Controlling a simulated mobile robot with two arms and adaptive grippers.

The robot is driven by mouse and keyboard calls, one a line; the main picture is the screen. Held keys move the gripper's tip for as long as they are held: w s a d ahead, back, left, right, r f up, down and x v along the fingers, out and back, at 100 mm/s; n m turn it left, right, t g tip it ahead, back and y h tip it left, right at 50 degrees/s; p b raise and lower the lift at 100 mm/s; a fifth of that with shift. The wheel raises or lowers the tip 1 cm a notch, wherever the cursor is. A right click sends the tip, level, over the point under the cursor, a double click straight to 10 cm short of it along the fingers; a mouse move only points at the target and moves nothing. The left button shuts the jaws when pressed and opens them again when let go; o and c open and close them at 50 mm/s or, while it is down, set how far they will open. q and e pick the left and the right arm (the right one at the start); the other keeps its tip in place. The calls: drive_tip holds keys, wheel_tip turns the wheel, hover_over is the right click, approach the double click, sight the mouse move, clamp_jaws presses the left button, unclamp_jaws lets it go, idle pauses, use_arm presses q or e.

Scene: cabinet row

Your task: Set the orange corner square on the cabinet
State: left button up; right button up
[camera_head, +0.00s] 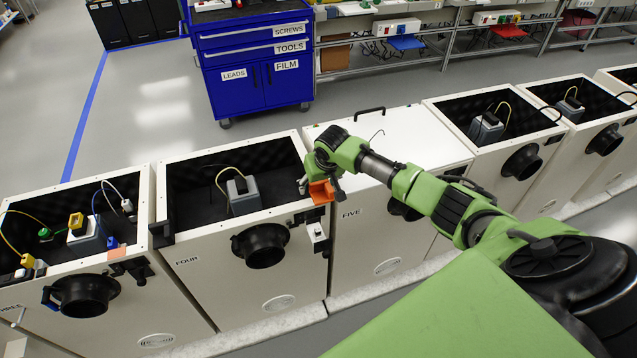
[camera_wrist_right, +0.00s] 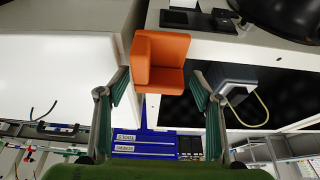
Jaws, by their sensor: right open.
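The orange corner square (camera_head: 321,191) is an L-shaped block at the front right corner of the open cabinet FOUR (camera_head: 222,213), beside the closed cabinet FIVE (camera_head: 345,262). It also shows in the right wrist view (camera_wrist_right: 160,62), over the cabinet's rim. I cannot tell whether it sits flat against the rim. My right gripper (camera_head: 322,185) is right at the square. In the right wrist view its two fingers (camera_wrist_right: 161,88) are spread apart, with the square between and just beyond the tips and a gap on each side. My left gripper is not in view.
A grey device (camera_head: 243,194) with a cable stands inside cabinet FOUR. A black round port (camera_head: 260,245) and a small white switch box (camera_head: 317,232) are on its front. Cabinet FIVE has a closed white lid (camera_head: 340,118). A blue drawer cart (camera_head: 250,60) stands behind, across clear floor.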

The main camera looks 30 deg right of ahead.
drive_tip(key=shift+r, duration=0.1)
drive_tip(key=v, duration=1.1)
drive_tip(key=shift+s+r, duration=0.2)
drive_tip(key=shift+r, duration=0.2)
